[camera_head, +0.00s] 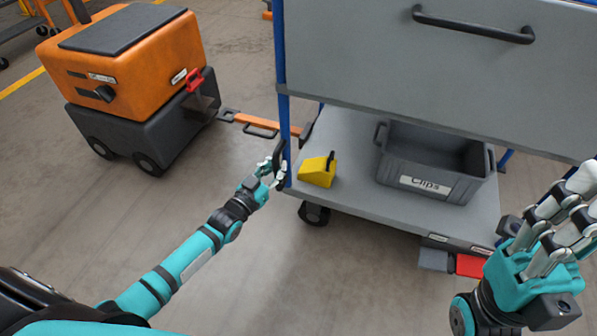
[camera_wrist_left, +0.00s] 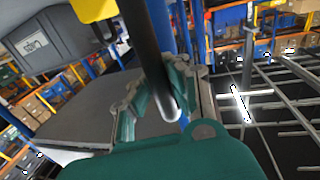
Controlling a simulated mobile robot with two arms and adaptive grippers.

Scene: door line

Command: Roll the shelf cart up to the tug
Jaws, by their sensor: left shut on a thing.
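The shelf cart (camera_head: 440,60) stands at the right, with a grey upper panel, blue posts and a lower shelf. The orange and dark grey tug (camera_head: 125,65) stands at upper left. An orange tow bar (camera_head: 262,125) reaches from the cart towards the tug's rear, near its red lever (camera_head: 194,79); I cannot tell whether they touch. My left gripper (camera_head: 279,170) is shut on the black upright handle at the cart's near-left post. That handle (camera_wrist_left: 150,60) runs between the fingers in the left wrist view. My right gripper (camera_head: 560,215) is open and empty at lower right.
A yellow wedge (camera_head: 318,171) and a grey Clips bin (camera_head: 430,186) sit on the lower shelf. A black caster (camera_head: 314,213) stands under its near corner. Red and grey pedals (camera_head: 470,266) show at the lower edge. The floor (camera_head: 130,215) between me and the tug is clear.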

